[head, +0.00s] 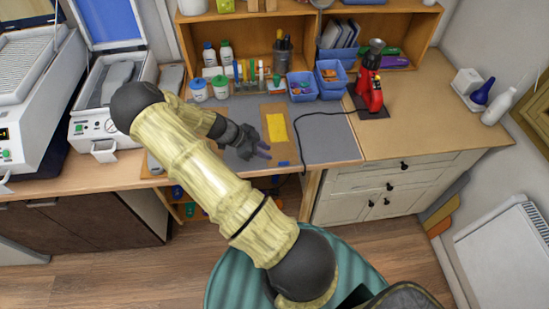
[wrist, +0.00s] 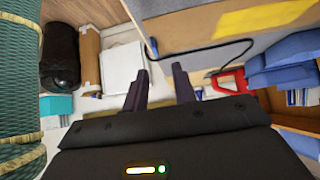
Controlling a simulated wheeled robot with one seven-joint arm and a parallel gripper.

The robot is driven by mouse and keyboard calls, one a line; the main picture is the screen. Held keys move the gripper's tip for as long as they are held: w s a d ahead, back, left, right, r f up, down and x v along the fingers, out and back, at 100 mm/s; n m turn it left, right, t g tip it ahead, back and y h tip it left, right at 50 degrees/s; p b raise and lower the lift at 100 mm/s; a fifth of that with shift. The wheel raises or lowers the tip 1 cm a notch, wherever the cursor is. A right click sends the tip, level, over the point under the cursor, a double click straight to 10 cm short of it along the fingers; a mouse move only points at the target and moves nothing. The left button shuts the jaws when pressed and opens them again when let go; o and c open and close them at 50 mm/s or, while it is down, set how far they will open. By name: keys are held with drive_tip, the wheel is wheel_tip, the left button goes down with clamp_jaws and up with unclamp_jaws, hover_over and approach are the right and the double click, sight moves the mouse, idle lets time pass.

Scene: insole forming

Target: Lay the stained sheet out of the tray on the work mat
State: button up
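A plain yellow sheet (head: 277,128) lies on a brown rectangular base (head: 266,110) on the bench; I cannot tell whether this base is the tray. The yellow sheet also shows at the top of the wrist view (wrist: 258,17). No stain can be made out. The grey work mat (head: 328,140) spreads around the brown base. My gripper (head: 266,151) is over the front part of the mat, just left of and in front of the yellow sheet. In the wrist view my gripper's two fingers (wrist: 160,88) stand apart with nothing between them.
Blue bins (head: 302,87) and lidded jars (head: 198,90) stand behind the mat. A red tool (head: 370,90) stands at the right, its black cable crossing the mat. An open machine (head: 105,110) is at the left. The wooden top (head: 430,125) at the right is largely clear.

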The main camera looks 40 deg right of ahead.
drive_tip(key=b+v, duration=0.1)
drive_tip(key=v, duration=0.3)
drive_tip(key=shift+a+r, duration=0.1)
drive_tip(key=shift+r, duration=0.05)
idle(0.4)
drive_tip(key=s+a+r+n+t+y, duration=0.3)
drive_tip(key=a+r+n, duration=0.5)
drive_tip(key=n, duration=0.4)
drive_tip(key=s+a+r+n+t+y, duration=0.4)
drive_tip(key=s+a+r+n, duration=0.4)
drive_tip(key=a+n, duration=0.2)
drive_tip(key=shift+s+a+n+y, duration=0.2)
drive_tip(key=shift+n+y, duration=0.2)
drive_tip(key=shift+n, duration=0.8)
drive_tip(key=shift+r, duration=0.15)
